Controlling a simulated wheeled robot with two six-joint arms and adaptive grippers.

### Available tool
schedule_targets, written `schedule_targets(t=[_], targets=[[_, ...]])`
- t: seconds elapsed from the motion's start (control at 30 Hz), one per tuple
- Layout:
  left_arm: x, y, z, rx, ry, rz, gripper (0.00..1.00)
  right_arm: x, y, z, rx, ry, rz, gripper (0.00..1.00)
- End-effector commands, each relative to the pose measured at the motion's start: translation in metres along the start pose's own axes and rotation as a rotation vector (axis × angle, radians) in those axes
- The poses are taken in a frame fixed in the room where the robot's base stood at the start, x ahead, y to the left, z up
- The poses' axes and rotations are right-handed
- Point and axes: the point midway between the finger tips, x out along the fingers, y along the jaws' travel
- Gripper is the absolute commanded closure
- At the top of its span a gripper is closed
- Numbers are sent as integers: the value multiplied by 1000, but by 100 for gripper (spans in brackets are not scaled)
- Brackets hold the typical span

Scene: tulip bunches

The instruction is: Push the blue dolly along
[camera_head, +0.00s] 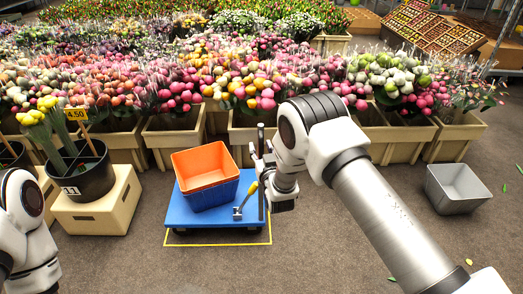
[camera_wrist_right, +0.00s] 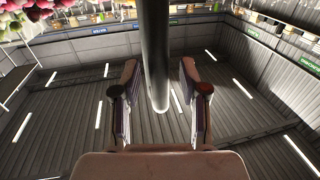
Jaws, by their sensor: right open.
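The blue dolly (camera_head: 180,212) stands on the floor at the centre of the head view. An orange crate (camera_head: 205,160) sits in a blue crate (camera_head: 213,196) on its deck. A dark upright handle post (camera_head: 261,140) rises at its right side. My right gripper (camera_head: 257,168) is at this post, partly hidden by my own wrist. In the right wrist view my right gripper (camera_wrist_right: 160,92) is open, with a dark post (camera_wrist_right: 156,40) between its fingers; contact cannot be told. Only part of my left arm shows at the left edge; its gripper is out of view.
A yellow outline (camera_head: 218,244) is on the floor around the dolly. A yellow-handled lever or tool (camera_head: 246,199) is on its deck. A beige block with a black bucket (camera_head: 85,180) stands left, a grey bin (camera_head: 458,188) right. Tulip planters (camera_head: 172,145) line the back. The front floor is clear.

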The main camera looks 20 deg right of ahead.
Motion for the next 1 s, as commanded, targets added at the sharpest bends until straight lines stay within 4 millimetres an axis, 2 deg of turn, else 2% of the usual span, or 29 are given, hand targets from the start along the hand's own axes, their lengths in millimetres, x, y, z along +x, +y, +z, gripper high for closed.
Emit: schedule_targets(t=[0.17,0.4,0.6,0.7,1.0], targets=[[0,0,0,0,0,0,31,-16,-1,1,-1,-3,-1,57],[0,0,0,0,0,0,31,-77,-1,1,-2,-5,-2,57],[0,0,0,0,0,0,31,-114,-1,1,-1,-3,-2,57],[0,0,0,0,0,0,31,-120,-1,0,0,-1,-1,57],[0,0,0,0,0,0,31,-120,-1,0,0,0,-1,57]])
